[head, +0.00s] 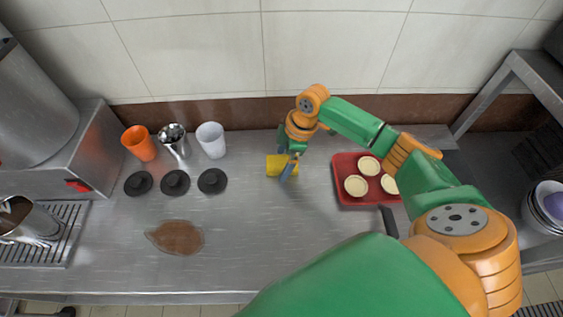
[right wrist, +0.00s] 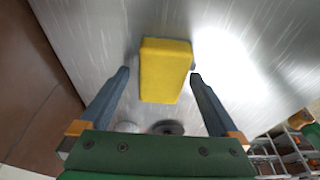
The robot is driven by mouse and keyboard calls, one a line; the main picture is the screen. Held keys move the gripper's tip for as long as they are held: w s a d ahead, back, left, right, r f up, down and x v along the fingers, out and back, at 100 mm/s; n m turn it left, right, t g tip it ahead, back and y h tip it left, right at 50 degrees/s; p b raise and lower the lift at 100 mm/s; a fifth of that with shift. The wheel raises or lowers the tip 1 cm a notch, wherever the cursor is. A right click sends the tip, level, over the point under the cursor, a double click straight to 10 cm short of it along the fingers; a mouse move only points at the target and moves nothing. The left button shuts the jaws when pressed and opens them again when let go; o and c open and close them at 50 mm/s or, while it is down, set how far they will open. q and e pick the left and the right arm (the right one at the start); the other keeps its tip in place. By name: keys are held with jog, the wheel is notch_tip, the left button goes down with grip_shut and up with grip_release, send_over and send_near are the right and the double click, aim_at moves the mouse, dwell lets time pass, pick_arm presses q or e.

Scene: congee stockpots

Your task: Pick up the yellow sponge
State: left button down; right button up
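The yellow sponge (head: 275,165) lies on the steel counter near the back wall, in the middle of the head view. My right gripper (head: 289,168) is over the counter at the sponge, and its fingers hide part of it. In the right wrist view the sponge (right wrist: 165,70) lies between the two spread fingers of my right gripper (right wrist: 160,75), with a gap visible on the left side; the right finger's tip is close to the sponge's edge. My left gripper does not show in either view.
An orange cup (head: 139,143), a metal cup (head: 174,142) and a white cup (head: 211,139) stand at left, with black lids (head: 175,183) before them. A brown spill (head: 177,238) lies in front. A red tray (head: 348,198) holds pale round items at right. The front middle counter is clear.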

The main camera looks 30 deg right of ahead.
aim_at(279, 162)
jog(key=shift+s+r, duration=0.1)
jog(key=shift+s, duration=0.1)
jog(key=c, duration=1.2)
jog(key=shift+w, duration=0.1)
jog(key=shift+r, duration=0.15)
notch_tip(279, 162, up, 3)
jog(key=shift+f+b, duration=0.1)
jog(key=shift+b, duration=0.6)
jog(key=a+r, duration=0.2)
jog(key=r, duration=0.1)
jog(key=a+r, duration=0.1)
jog(key=shift+s+a+r, duration=0.15)
jog(key=shift+s+a, duration=0.15)
jog(key=a+r, duration=0.2)
jog(key=a, duration=0.1)
jog(key=s+a+r+b, duration=0.1)
jog(key=a, duration=0.2)
jog(key=s+a+r, duration=0.1)
jog(key=a+r, duration=0.1)
jog(key=a, duration=0.2)
jog(key=shift+r, duration=0.3)
